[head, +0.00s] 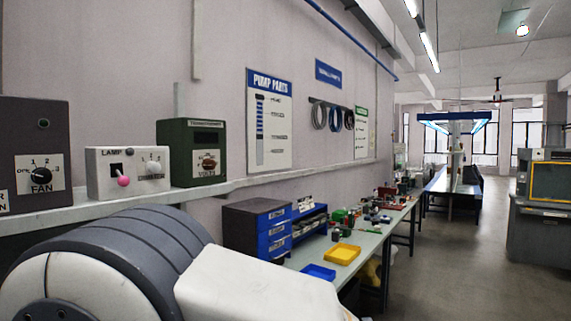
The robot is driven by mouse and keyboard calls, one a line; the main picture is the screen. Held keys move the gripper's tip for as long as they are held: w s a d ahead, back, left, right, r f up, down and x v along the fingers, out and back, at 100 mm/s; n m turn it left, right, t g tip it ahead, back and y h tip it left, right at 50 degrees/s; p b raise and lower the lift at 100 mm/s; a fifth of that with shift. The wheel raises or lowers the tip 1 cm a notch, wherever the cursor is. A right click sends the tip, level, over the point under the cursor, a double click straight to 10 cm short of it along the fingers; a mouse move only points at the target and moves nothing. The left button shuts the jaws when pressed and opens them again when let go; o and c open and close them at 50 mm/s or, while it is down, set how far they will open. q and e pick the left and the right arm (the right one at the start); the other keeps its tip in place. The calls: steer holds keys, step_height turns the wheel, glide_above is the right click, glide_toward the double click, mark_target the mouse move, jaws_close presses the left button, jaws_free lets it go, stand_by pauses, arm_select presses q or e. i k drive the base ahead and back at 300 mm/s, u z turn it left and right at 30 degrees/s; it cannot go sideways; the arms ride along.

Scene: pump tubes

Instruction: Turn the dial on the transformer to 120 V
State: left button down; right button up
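The transformer (173,150) is a dark green box on the wall shelf, the rightmost of several boxes there. Its dial (208,163) is a round brownish knob on the front face, above a label that reads VOLTS. A dark display window is above the dial, too small to read. The dial's setting cannot be made out. One of my arms, white and dark grey, fills the lower left in front of the shelf. Neither of my grippers shows.
Left of the transformer are a white LAMP box (104,183) with a pink-tipped lever and a dark FAN box (70,150) with a knob. Below right, a workbench (309,258) carries blue drawers (275,238), a yellow tray (342,255) and small parts.

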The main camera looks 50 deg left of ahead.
mark_target(208, 164)
steer(key=u, duration=0.15)
steer(key=i, duration=1.25)
steer(key=u, duration=1.4)
steer(key=i, duration=0.95)
steer(key=u, duration=0.85)
